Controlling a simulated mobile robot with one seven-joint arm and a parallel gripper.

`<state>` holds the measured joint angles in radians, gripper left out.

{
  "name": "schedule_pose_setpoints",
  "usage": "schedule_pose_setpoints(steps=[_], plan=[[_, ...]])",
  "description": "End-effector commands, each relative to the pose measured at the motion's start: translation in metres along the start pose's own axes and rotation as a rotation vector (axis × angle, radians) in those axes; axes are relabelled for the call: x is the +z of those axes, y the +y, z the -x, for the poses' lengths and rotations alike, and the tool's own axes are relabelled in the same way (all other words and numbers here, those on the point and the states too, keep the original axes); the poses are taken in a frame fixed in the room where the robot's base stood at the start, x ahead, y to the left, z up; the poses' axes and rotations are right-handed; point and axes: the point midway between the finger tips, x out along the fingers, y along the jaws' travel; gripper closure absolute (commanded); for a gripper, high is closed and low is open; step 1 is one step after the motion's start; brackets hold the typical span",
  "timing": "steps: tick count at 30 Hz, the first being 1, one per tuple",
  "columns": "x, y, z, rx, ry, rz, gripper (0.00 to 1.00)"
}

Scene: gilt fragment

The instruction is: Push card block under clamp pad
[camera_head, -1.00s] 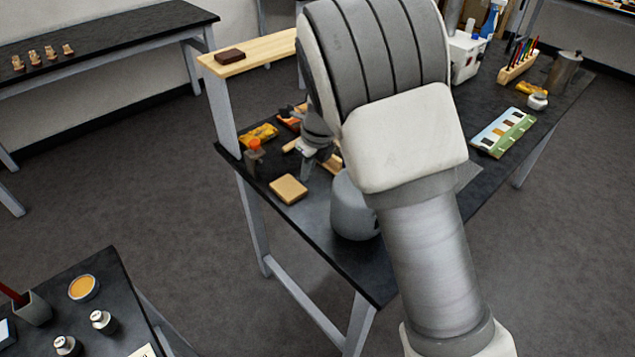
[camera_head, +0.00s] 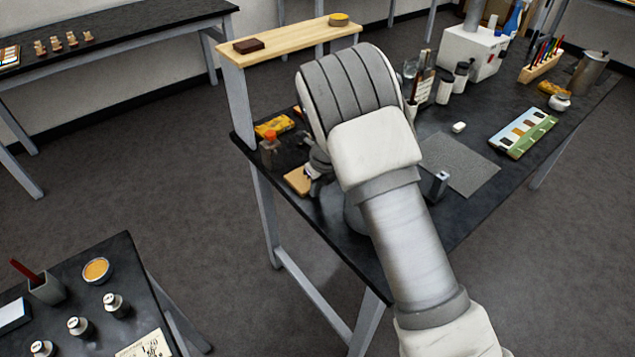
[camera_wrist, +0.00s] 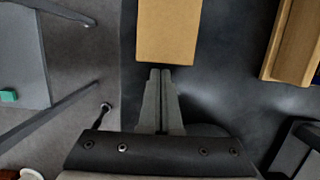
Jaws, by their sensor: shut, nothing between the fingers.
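The card block is a flat tan block (camera_head: 297,180) near the left edge of the black bench; it also fills the top middle of the wrist view (camera_wrist: 168,30). My gripper (camera_wrist: 161,71) is shut and empty, its fingertips right at the block's near edge. I cannot tell whether they touch it. In the head view my gripper (camera_head: 314,187) is partly hidden by my arm, at the block's right side. I cannot make out the clamp pad clearly in either view.
A grey item with an orange top (camera_head: 269,150) and a yellow item (camera_head: 274,126) stand beyond the block. A wooden piece (camera_wrist: 291,42) lies to the right in the wrist view. A grey mat (camera_head: 462,165) lies right of my arm. Dark bench top is clear between block and wooden piece.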

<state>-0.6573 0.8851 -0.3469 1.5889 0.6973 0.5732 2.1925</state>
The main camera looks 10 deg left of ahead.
Motion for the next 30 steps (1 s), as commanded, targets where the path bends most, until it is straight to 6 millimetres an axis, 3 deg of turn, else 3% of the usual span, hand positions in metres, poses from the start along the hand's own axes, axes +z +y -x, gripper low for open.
schedule_pose_setpoints(steps=[14,30], plan=[[0.007,0.000,-0.002,-0.001,-0.001,0.001,1.00],[0.079,-0.001,-0.022,-0.001,-0.002,0.002,1.00]])
